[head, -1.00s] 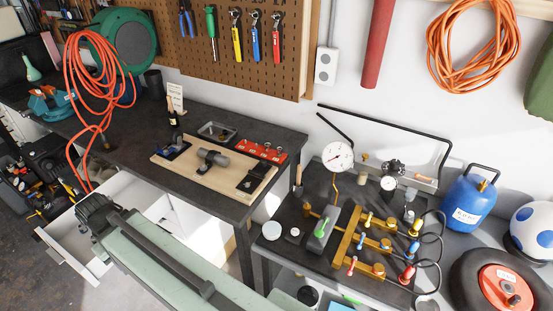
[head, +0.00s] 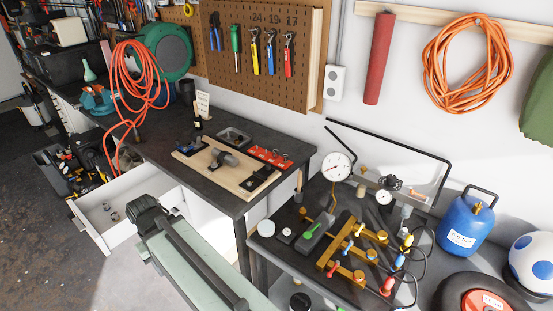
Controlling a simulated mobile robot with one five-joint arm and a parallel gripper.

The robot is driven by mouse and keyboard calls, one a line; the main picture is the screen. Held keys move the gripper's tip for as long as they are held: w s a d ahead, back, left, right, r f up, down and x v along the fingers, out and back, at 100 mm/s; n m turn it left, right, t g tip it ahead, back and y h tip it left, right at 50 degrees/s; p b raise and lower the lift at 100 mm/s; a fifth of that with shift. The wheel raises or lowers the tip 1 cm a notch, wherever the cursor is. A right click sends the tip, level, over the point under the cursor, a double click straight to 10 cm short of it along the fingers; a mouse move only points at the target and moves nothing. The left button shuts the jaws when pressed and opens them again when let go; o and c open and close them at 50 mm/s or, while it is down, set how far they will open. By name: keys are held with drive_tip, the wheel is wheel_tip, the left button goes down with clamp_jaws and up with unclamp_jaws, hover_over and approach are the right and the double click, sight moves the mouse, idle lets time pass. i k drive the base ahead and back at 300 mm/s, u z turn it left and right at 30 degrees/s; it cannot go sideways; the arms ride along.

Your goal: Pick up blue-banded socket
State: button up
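A red rail (head: 269,156) with several small sockets on it lies near the back right edge of the dark workbench (head: 150,152). The sockets are too small here for me to tell any blue band. A light wooden board (head: 198,164) with a grey cylindrical part (head: 223,157) clamped on it lies in front of the rail. My pale green arm reaches up from the bottom of the head view, over the floor in front of the bench. No gripper fingers show, and the arm is apart from the rail.
An open white drawer (head: 88,228) with small rings in it sticks out in front of the bench. A lower table on the right holds a brass manifold (head: 352,250) and a dial gauge (head: 337,166).

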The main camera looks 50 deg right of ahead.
sight(106, 206)
drive_tip(key=z, duration=3.05)
drive_tip(key=k, duration=1.4)
drive_tip(key=u, duration=1.25)
drive_tip(key=i, duration=1)
drive_tip(key=u, duration=0.65)
